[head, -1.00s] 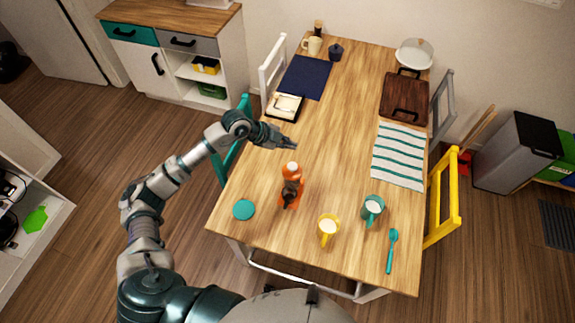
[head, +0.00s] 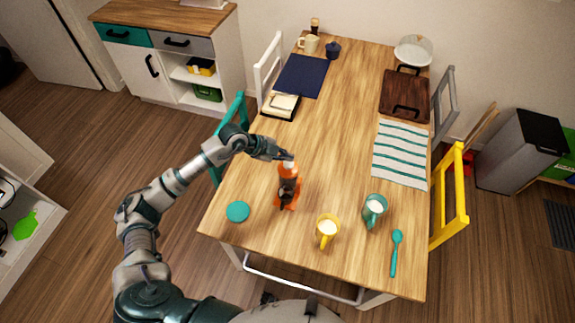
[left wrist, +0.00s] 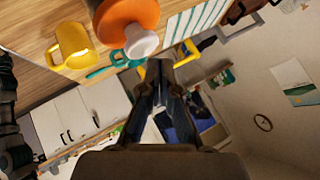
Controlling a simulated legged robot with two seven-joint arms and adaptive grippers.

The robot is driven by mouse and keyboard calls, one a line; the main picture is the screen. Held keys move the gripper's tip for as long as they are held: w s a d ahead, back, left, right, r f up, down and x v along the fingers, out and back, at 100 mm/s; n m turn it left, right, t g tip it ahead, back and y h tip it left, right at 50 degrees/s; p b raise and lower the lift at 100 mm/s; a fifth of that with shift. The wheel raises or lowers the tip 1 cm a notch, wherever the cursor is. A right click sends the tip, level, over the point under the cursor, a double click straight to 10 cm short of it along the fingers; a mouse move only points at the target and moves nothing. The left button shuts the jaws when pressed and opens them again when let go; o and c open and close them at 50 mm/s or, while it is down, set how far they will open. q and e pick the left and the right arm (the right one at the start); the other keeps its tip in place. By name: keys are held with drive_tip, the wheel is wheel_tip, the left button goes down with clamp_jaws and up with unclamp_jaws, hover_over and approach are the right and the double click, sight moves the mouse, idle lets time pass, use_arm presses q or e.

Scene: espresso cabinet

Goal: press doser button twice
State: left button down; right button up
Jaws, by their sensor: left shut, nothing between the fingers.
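The orange doser (head: 288,180) stands upright on the wooden table, with a white button (head: 289,162) on its top and a dark part low on its front. My left gripper (head: 288,156) is shut and empty, its tips right at the top of the doser in the head view. In the left wrist view the doser's orange body (left wrist: 122,18) and white button (left wrist: 141,42) show just above the fingertips (left wrist: 159,64). A small gap seems to lie between tips and button there; I cannot tell whether they touch in depth. My right gripper is not in view.
A yellow mug (head: 327,230), a teal mug (head: 375,209) and a teal spoon (head: 396,252) lie to the right of the doser. A teal round disc (head: 238,211) lies to its left. The table middle beyond the doser is clear.

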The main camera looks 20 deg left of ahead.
use_arm(q)
drive_tip(key=shift+d, duration=0.3)
drive_tip(key=shift+a, duration=0.1)
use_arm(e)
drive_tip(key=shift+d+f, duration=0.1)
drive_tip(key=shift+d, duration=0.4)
use_arm(q)
drive_tip(key=shift+a, duration=0.1)
drive_tip(key=shift+a+f, duration=0.1)
drive_tip(key=shift+a, duration=0.15)
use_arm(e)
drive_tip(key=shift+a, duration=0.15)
use_arm(q)
drive_tip(key=shift+d, duration=0.35)
drive_tip(key=shift+a, duration=0.15)
drive_tip(key=shift+a+f, duration=0.15)
drive_tip(key=shift+f, duration=0.2)
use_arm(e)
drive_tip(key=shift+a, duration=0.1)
